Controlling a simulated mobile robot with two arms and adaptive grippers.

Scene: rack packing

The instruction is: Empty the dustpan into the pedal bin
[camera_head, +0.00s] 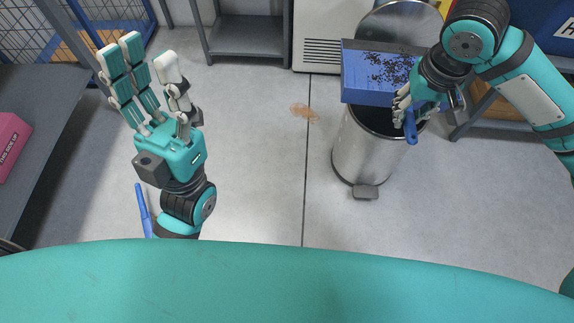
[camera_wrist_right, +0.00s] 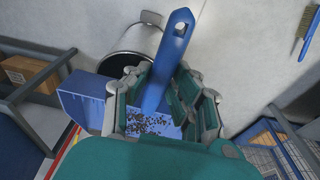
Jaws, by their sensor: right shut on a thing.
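The blue dustpan (camera_head: 358,98) is held over the mouth of the steel pedal bin (camera_head: 350,160), with dark debris (camera_head: 395,68) lying in its pan. My right gripper (camera_head: 411,106) is shut on the dustpan's handle (camera_head: 411,127). In the right wrist view the handle (camera_wrist_right: 165,65) passes between the fingers, and debris (camera_wrist_right: 148,125) shows on the pan. The bin's lid (camera_head: 400,25) stands up behind the opening; the bin also shows in the wrist view (camera_wrist_right: 135,48). The bin's inside is mostly hidden. My left gripper (camera_head: 145,65) is open and empty, away to the left.
The bin's pedal (camera_head: 365,192) is at its front. A blue-handled brush (camera_head: 143,208) lies on the floor, partly hidden by my left arm. A brown stain (camera_head: 304,112) marks the floor. A grey shelf (camera_head: 45,110) with a pink box (camera_head: 8,148) is at left. The middle floor is clear.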

